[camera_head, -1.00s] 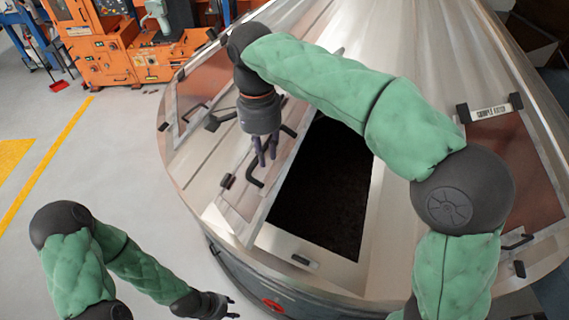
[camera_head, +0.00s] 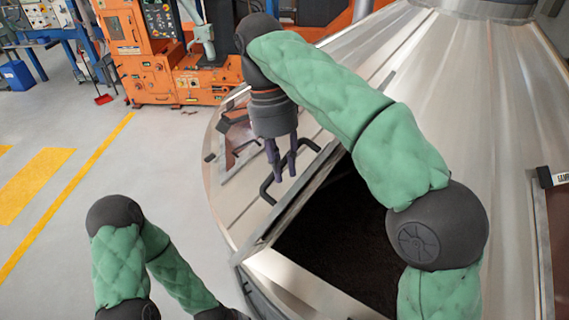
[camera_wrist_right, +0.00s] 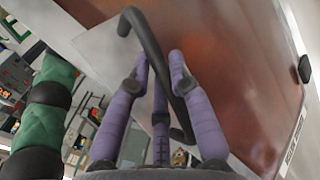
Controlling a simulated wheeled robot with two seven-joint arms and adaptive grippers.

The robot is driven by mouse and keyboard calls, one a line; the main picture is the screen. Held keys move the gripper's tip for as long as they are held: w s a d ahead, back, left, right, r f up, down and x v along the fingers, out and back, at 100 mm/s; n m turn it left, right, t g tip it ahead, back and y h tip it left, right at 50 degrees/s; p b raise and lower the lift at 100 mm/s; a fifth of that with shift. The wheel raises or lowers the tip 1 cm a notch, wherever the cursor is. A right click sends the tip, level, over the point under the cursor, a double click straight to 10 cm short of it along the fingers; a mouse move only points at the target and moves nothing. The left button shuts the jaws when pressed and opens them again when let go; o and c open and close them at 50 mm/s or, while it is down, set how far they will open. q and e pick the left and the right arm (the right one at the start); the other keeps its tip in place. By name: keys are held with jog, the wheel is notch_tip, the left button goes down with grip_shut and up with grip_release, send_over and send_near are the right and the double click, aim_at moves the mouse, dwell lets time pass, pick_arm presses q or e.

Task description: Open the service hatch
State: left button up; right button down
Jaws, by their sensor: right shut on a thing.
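The service hatch (camera_wrist_right: 225,70) is a metal-framed panel with a reddish window. In the head view its panel shows as a narrow slanted strip (camera_head: 297,203) beside a dark opening (camera_head: 335,235), so the hatch stands at least partly open. Its black bent handle (camera_head: 268,191) shows at the strip's left; it also crosses the wrist view (camera_wrist_right: 150,45). My right gripper (camera_head: 282,175) reaches down to the handle, its purple fingers (camera_wrist_right: 160,70) shut around the bar. My left arm is low at the left; its gripper's fingers are outside the picture.
The sloped metal cone (camera_head: 440,75) surrounds the opening. Another hatch (camera_head: 235,145) lies behind my right gripper, and one more (camera_head: 558,220) is at the right edge. Orange machinery (camera_head: 150,55) stands at the back. The grey floor (camera_head: 150,165) at the left is clear.

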jog(key=shift+f, duration=0.15)
jog(key=c, duration=1.6)
grip_release()
jog(key=o, duration=0.5)
jog(key=shift+a, duration=0.1)
